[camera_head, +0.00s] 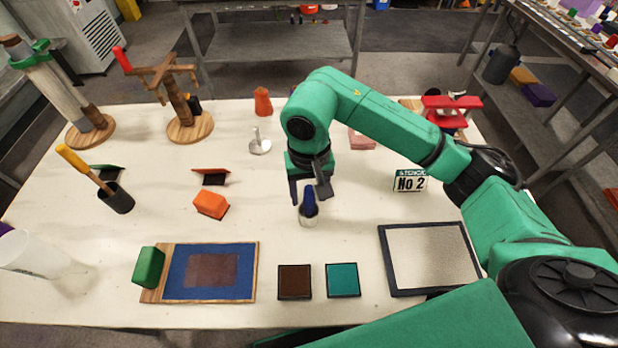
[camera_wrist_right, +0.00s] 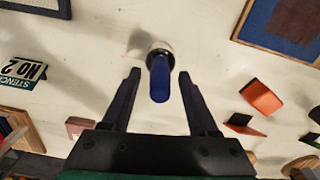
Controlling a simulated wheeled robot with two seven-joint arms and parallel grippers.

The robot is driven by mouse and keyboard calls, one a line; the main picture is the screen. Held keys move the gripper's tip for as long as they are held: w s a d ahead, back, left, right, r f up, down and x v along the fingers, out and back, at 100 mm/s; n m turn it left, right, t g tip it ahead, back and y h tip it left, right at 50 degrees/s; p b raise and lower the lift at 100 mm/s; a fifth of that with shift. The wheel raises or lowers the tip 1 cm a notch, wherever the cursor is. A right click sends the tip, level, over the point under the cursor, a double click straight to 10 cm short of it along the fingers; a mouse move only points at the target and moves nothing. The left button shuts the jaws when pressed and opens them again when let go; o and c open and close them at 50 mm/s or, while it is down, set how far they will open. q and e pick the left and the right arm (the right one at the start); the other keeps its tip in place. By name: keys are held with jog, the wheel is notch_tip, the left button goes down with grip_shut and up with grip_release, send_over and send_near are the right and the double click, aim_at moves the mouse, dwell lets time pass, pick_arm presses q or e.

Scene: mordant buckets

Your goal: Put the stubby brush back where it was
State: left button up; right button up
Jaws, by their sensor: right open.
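A short blue-handled piece (camera_head: 309,208), which looks like the stubby brush, stands upright on the white table with a dark collar and a pale lower end. My right gripper (camera_head: 310,190) is open directly above it, pointing down. In the right wrist view the blue handle (camera_wrist_right: 160,82) shows between the two open fingertips (camera_wrist_right: 159,74), with a gap on each side. I cannot tell how far down the fingers reach along the handle. My left gripper is not in view.
A dark cup (camera_head: 117,200) with a yellow-handled tool, an orange block (camera_head: 210,204), and a "No 2" stencil sign (camera_head: 410,181) stand around. In front are a blue-screened wooden frame (camera_head: 250,270), brown (camera_head: 294,282) and teal (camera_head: 342,281) squares, and a dark-framed panel (camera_head: 390,285).

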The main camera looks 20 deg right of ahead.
notch_tip(320, 180, up, 11)
jog(key=shift+s+r+b, duration=0.1)
jog(key=shift+r+b, duration=0.05)
jog(key=shift+b, duration=0.5)
